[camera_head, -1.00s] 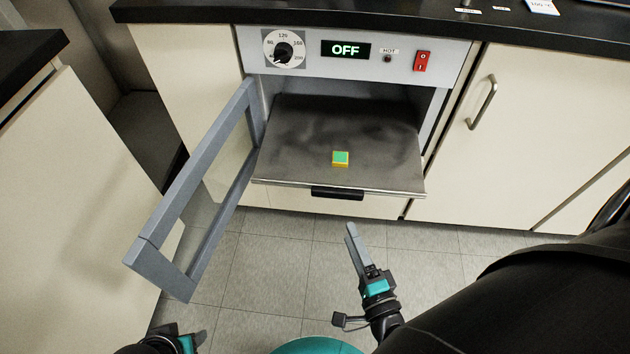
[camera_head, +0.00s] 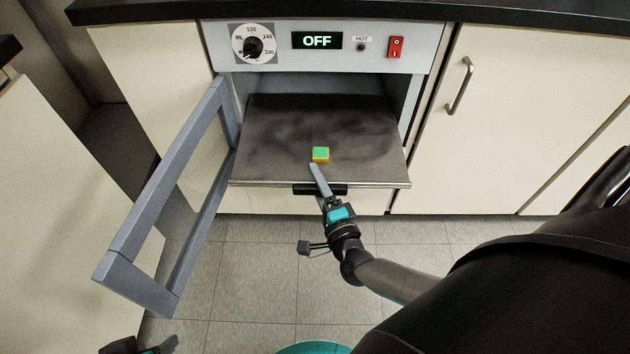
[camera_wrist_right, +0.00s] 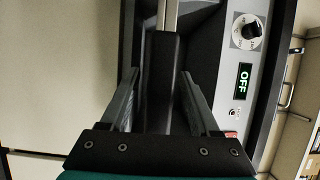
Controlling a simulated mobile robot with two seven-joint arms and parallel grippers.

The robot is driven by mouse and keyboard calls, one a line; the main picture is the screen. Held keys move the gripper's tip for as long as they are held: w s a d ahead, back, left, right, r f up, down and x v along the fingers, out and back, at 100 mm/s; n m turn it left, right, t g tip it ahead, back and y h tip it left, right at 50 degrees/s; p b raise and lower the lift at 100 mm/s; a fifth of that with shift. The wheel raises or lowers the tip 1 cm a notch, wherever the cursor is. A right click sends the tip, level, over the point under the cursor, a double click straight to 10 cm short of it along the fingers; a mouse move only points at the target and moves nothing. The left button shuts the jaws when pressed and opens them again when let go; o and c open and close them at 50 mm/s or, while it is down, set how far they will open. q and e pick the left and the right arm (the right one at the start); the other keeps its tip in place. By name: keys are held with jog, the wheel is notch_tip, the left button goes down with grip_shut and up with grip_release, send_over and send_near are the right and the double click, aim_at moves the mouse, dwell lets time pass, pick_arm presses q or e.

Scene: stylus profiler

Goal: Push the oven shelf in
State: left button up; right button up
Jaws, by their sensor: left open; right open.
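The oven shelf (camera_head: 285,125) is a dark metal plate, pulled out of the oven beneath the control panel. A black handle (camera_head: 300,189) is on its front edge; it also shows in the right wrist view (camera_wrist_right: 160,85). A small green and yellow block (camera_head: 320,154) lies on the shelf near the front. My right gripper (camera_head: 316,172) is at the handle. In the right wrist view its open fingers (camera_wrist_right: 160,78) lie on either side of the handle; contact cannot be told. My left gripper (camera_head: 160,346) is open at the bottom left edge, mostly cut off, away from the shelf.
The oven door (camera_head: 170,190) stands open at the left, beside the shelf. The panel has a dial (camera_head: 253,46), a display (camera_head: 317,41) reading OFF and a red switch (camera_head: 395,47). Cabinet doors flank the oven. The tiled floor (camera_head: 250,275) in front is clear.

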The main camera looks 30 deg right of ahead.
jog(key=shift+w, duration=0.45)
grip_shut()
dwell(0.3)
dwell(0.9)
